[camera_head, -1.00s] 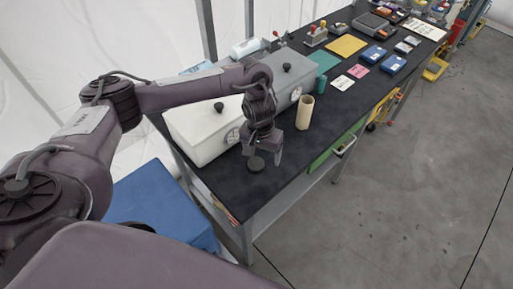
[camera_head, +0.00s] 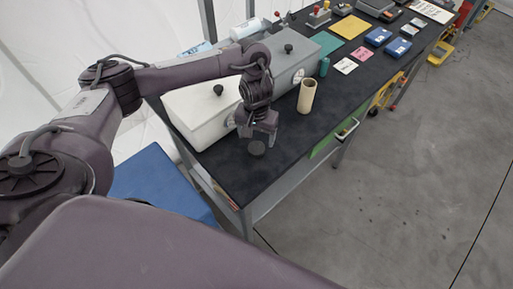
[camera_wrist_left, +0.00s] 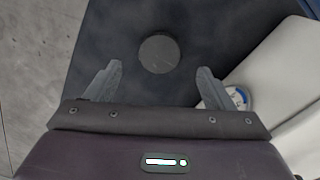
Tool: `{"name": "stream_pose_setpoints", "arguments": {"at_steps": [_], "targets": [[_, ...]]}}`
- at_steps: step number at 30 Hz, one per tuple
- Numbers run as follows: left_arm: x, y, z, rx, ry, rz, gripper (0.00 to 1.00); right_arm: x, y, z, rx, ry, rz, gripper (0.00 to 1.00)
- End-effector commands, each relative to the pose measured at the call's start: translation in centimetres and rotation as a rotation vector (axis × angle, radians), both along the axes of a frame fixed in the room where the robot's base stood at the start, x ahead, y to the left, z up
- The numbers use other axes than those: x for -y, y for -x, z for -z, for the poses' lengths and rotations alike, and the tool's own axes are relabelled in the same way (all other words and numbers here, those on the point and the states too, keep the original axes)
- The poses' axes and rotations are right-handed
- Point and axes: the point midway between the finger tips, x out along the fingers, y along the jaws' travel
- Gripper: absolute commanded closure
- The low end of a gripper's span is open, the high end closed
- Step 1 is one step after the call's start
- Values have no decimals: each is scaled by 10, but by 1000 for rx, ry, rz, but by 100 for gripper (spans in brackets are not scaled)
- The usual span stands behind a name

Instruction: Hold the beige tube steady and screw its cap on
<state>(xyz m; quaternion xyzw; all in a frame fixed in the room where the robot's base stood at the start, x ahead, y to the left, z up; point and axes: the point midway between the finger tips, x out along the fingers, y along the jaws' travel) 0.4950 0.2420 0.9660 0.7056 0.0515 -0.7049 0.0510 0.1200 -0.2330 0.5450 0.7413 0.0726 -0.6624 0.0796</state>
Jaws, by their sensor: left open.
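The beige tube (camera_head: 306,97) stands upright on the dark table top, its open end up, to the right of my left gripper in the head view. A dark round cap (camera_head: 256,148) lies flat on the table near its front end. My left gripper (camera_head: 261,140) is open and empty just above and behind the cap. In the left wrist view the cap (camera_wrist_left: 159,53) lies ahead of the two spread fingers (camera_wrist_left: 158,85), roughly midway between them and not held. My right gripper is in neither view.
A white box (camera_head: 203,112) and a grey box (camera_head: 285,68), each with a black knob, stand behind the gripper. A green cylinder (camera_head: 324,67) stands past the tube. A blue box (camera_head: 160,186) sits beside the table. Bare table surrounds the cap.

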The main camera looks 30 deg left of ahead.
Motion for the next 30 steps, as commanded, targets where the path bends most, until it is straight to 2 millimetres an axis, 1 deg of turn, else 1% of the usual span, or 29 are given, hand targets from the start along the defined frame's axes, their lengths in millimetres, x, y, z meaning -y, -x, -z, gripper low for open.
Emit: {"name": "stream_pose_setpoints", "arguments": {"at_steps": [2,8,12,15,24,26,30], "targets": [[0,1,6,-2,0,0,24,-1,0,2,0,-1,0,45],[2,6,37,-6,2,-2,24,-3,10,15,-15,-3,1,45],[1,4,49,-2,0,-1,24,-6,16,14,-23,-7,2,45],[1,4,52,-1,-1,0,24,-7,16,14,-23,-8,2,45],[1,4,52,0,0,0,24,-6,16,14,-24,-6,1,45],[1,4,52,0,0,0,31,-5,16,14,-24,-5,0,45],[1,4,52,0,0,0,49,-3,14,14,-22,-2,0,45]]}}
